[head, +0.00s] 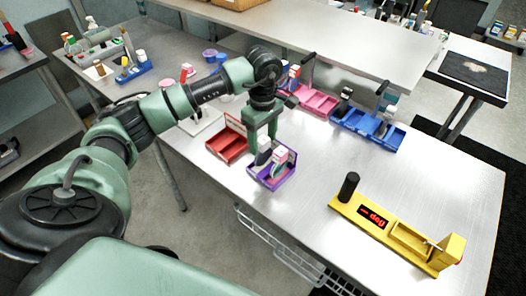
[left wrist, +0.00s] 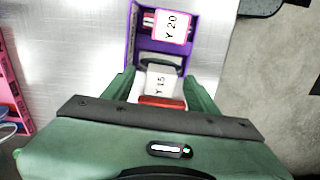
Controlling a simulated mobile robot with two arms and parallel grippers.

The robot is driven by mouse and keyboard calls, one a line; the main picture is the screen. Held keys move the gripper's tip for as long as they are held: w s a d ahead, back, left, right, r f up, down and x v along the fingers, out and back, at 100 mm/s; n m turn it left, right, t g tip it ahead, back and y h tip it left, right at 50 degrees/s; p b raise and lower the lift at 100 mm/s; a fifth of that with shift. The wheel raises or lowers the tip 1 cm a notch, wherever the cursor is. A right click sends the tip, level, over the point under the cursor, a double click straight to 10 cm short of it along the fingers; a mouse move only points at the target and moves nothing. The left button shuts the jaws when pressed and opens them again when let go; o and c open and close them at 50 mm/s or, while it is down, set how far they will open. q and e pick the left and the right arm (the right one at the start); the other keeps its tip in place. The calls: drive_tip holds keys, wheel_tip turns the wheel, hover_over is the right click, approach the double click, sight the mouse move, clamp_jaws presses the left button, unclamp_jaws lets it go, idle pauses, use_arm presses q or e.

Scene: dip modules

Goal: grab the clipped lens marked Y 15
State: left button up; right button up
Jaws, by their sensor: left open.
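The lens marked Y 15 (left wrist: 161,84) shows in the left wrist view as a white label with a red part at its near edge. It is at the near end of a purple tray (left wrist: 132,35). In the head view my left gripper (head: 262,144) points down over the purple tray (head: 272,182). My right gripper is not in view.
A red tray (head: 226,148) stands just left of the purple one. Pink (head: 318,102) and blue (head: 368,128) trays are behind to the right. A yellow device (head: 412,240) with a red display stands at the front right. The metal table between is clear.

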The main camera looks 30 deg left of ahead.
use_arm(q)
drive_tip(key=shift+f, duration=0.4)
clamp_jaws()
drive_tip(key=shift+r, duration=0.1)
